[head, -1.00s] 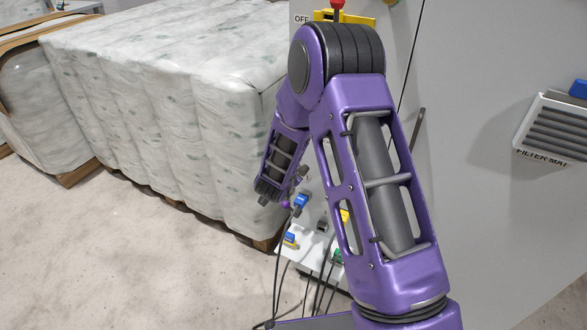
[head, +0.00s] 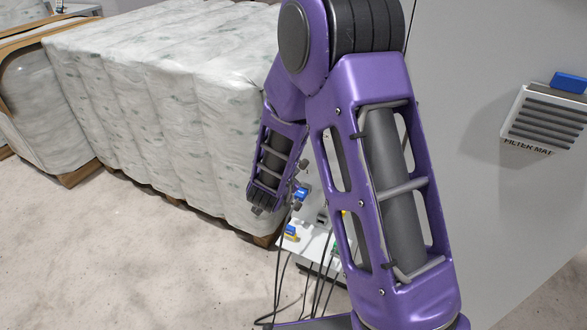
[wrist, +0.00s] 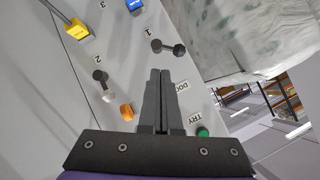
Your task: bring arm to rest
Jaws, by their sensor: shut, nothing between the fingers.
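My purple arm fills the middle of the head view. Its upper joint is cut by the top edge and its far link hangs down behind the near one. In the wrist view my gripper (wrist: 160,75) is shut and empty, its two dark fingers side by side. It points across a pale panel (wrist: 55,105) with numbered labels. A dark lever (wrist: 100,76) and an orange knob (wrist: 127,112) lie left of the fingers.
A large wrapped quilted stack (head: 170,90) stands left of and behind my arm. A grey cabinet wall (head: 480,190) with a filter vent (head: 550,120) stands right. Blue plugs (head: 290,230) and hanging cables (head: 318,290) are below the arm. Floor (head: 110,260) at left is clear.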

